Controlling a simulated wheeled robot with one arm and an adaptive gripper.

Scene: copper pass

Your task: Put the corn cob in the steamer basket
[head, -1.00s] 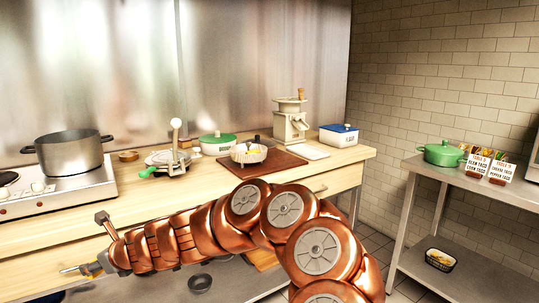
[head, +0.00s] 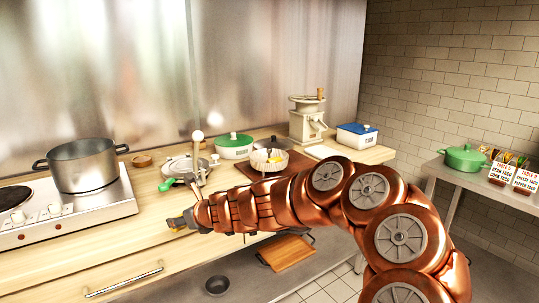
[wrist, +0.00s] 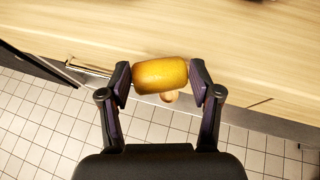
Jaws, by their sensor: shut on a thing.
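My gripper (wrist: 160,78) is shut on the yellow corn cob (wrist: 160,75), which lies crosswise between its two fingers in the wrist view. In the head view my gripper (head: 178,222) is near the counter's front edge, at the left end of my arm; the cob is hard to make out there. A pale fluted bowl, which looks like the steamer basket (head: 283,163), stands on a dark brown board farther back on the counter, right of my gripper. Something yellow shows inside it. My arm passes in front of the board's near side.
A grey pot (head: 84,165) stands on the stove at left. The wooden counter front (head: 115,240) is bare.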

